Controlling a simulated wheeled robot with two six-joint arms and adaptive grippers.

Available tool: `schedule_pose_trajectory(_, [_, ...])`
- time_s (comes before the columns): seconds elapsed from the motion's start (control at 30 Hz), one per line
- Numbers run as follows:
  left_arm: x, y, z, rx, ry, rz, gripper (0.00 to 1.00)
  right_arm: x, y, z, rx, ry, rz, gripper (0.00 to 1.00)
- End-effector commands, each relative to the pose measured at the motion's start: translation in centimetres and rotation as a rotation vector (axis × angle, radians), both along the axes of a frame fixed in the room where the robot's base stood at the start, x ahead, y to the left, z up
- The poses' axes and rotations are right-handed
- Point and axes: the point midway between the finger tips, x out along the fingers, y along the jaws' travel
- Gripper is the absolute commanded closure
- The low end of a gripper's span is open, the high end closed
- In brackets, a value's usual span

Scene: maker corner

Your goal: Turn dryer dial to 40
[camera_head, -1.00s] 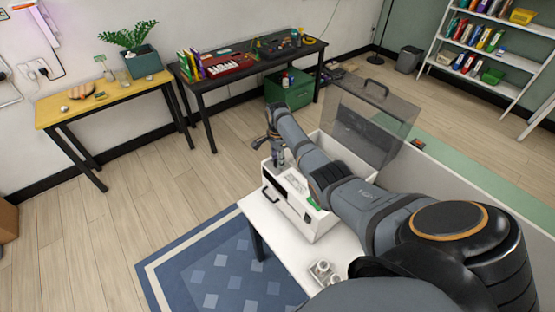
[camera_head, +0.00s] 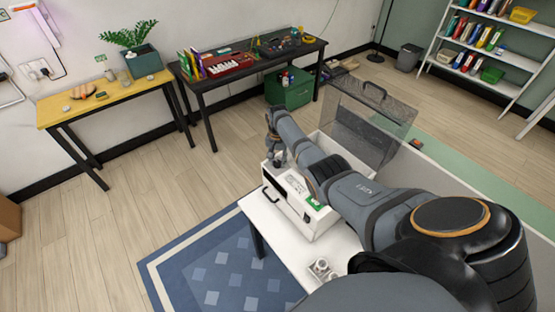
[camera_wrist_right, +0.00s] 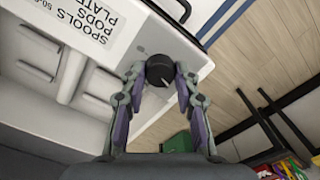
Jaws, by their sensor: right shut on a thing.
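The dryer (camera_head: 295,200) is a white box on a white table, with its clear lid (camera_head: 365,120) standing open. In the right wrist view the dial (camera_wrist_right: 160,72) is a dark round knob with a light pointer line, on the dryer's top edge beside a printed label (camera_wrist_right: 85,22). My right gripper (camera_wrist_right: 159,80) is shut on the dial, with a finger on each side of it. In the head view the right gripper (camera_head: 273,150) is at the dryer's far left corner, and the dial is hidden there. My left gripper is out of view.
A black table (camera_head: 225,85) and a yellow table (camera_head: 60,108) stand along the wall. A green cabinet (camera_head: 290,92) is behind the dryer.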

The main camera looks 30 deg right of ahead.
Motion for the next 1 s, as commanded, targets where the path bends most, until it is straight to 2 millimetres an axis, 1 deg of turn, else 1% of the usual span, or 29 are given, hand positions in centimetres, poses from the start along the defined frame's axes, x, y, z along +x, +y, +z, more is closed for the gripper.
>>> schedule_pose_trajectory(0.6, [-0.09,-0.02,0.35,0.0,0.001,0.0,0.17,0.14,0.01,0.16,0.0,-0.004,0.579,1.0])
schedule_pose_trajectory(0.8, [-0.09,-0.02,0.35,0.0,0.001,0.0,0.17,0.14,0.0,0.16,0.0,-0.004,0.739,1.0])
schedule_pose_trajectory(1.0, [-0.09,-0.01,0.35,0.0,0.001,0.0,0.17,0.14,-0.01,0.17,-0.001,-0.004,0.858,1.0])
